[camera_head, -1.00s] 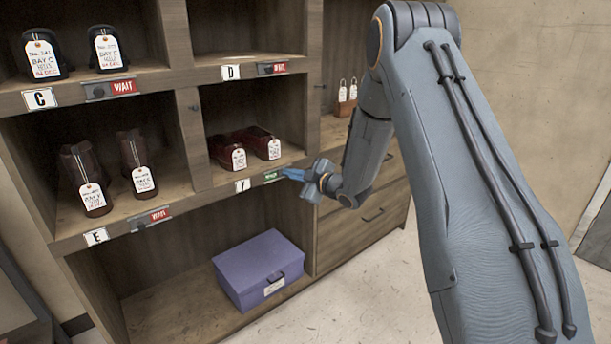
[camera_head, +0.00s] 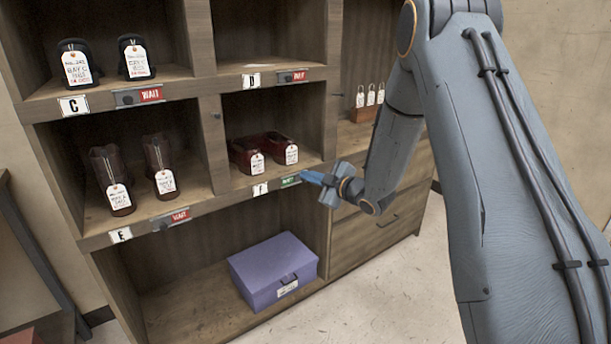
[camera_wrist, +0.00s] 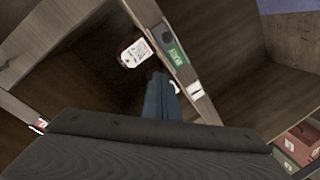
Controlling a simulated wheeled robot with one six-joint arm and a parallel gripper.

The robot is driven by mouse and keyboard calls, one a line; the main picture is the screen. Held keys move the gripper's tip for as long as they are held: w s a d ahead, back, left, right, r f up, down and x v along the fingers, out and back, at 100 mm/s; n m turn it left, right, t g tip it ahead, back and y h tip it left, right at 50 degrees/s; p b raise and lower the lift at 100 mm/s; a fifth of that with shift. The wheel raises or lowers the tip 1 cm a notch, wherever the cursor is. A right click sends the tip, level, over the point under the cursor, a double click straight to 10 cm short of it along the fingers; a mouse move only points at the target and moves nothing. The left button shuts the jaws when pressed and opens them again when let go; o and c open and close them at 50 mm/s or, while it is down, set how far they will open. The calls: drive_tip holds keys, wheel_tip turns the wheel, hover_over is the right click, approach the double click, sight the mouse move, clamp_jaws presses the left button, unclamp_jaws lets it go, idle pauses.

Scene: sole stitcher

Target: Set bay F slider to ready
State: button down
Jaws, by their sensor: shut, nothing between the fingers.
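The bay F slider (camera_head: 290,181) is on the shelf edge below a pair of dark red shoes (camera_head: 264,153), right of the F card (camera_head: 261,189). It shows a green label, too small to read for certain. In the wrist view the slider (camera_wrist: 176,55) shows its green label with the dark knob at the end away from the white card (camera_wrist: 196,90). My gripper (camera_head: 305,177) has blue fingers shut and empty, with tips just right of the green label. In the wrist view the fingers (camera_wrist: 160,82) point toward the shelf edge; contact cannot be told.
Sliders at bay C (camera_head: 139,96), bay D (camera_head: 291,77) and bay E (camera_head: 171,219) show red WAIT labels. A purple box (camera_head: 272,268) sits in the lower compartment. Drawers (camera_head: 375,235) are to the right, with open floor in front.

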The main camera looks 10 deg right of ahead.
drive_tip(key=v, duration=0.6)
drive_tip(key=shift+s+d, duration=0.2)
drive_tip(key=shift+s, duration=0.15)
drive_tip(key=s+d+r+m+g+h+p, duration=0.2)
drive_tip(key=s+d+m+g+h+p, duration=0.25)
drive_tip(key=s, duration=0.75)
drive_tip(key=s+d+r+m+g+h+p, duration=0.25)
drive_tip(key=s+m+g+h, duration=0.2)
drive_tip(key=s+m, duration=0.5)
drive_tip(key=s+a+r+m+g+p, duration=0.1)
drive_tip(key=s+a+g, duration=0.1)
drive_tip(key=s, duration=0.7)
drive_tip(key=s+a+r+m+g+p, duration=0.1)
drive_tip(key=s+a+r+g+p, duration=0.1)
drive_tip(key=s, duration=0.7)
drive_tip(key=shift+r, duration=0.25)
drive_tip(key=shift+s+a, duration=0.1)
drive_tip(key=shift+s, duration=0.05)
